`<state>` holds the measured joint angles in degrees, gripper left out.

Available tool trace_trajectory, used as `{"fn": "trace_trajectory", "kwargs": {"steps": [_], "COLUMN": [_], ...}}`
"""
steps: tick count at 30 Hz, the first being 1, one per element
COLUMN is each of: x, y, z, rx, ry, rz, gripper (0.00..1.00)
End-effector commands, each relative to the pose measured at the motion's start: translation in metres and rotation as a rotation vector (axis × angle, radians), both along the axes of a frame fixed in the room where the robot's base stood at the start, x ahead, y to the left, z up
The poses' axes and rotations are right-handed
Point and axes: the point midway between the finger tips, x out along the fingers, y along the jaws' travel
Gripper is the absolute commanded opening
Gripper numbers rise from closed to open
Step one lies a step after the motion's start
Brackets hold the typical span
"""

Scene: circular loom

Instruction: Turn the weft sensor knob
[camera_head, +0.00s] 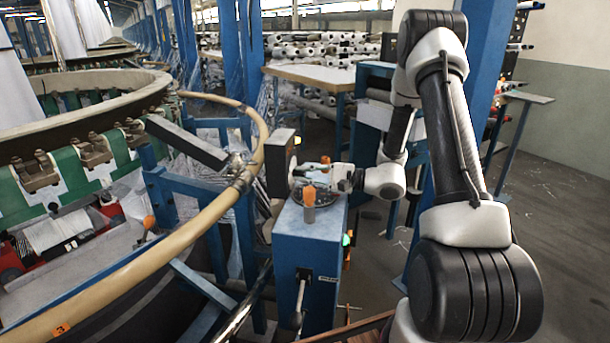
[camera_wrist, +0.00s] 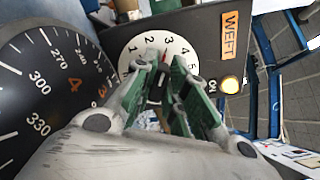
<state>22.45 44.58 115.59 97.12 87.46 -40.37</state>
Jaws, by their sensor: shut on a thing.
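The weft sensor knob sits at the centre of a white numbered dial (camera_wrist: 182,46) in the wrist view, mostly hidden by my fingers. A red pointer mark (camera_wrist: 165,54) shows near the 3. The dial is on a dark panel (camera_wrist: 205,35) with an orange WEFT label (camera_wrist: 231,34) and a lit yellow lamp (camera_wrist: 230,85). My gripper (camera_wrist: 164,68), with green finger pads, is shut on the knob. In the head view my gripper (camera_head: 330,177) reaches left to the dark box (camera_head: 279,160) above a blue cabinet (camera_head: 305,245); the knob cannot be made out there.
A large black gauge (camera_wrist: 45,75) is close beside my gripper in the wrist view. An orange-topped part (camera_head: 309,195) stands on the cabinet. The loom's curved tan rail (camera_head: 205,215) runs to the left. Open floor (camera_head: 545,230) lies at the right.

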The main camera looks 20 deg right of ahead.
Motion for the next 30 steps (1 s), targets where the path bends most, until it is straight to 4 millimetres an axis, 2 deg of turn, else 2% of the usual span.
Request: {"fn": "trace_trajectory", "kwargs": {"steps": [8,9,12,13,23,26,30], "x": [0.000,0.000,0.000,0.000,-0.001,-0.006,-0.020], "y": [0.000,0.000,0.000,0.000,-0.002,-0.012,-0.037], "z": [0.000,0.000,0.000,0.000,0.000,0.000,0.000], "rx": [0.000,0.000,0.000,0.000,0.000,0.000,0.000], "ry": [0.001,0.001,0.001,0.001,0.001,0.001,0.001], "rz": [0.000,0.000,0.000,0.000,-0.001,-0.004,-0.004], "gripper": [0.00,0.16,0.34,0.36,0.36,0.36,0.36]}}
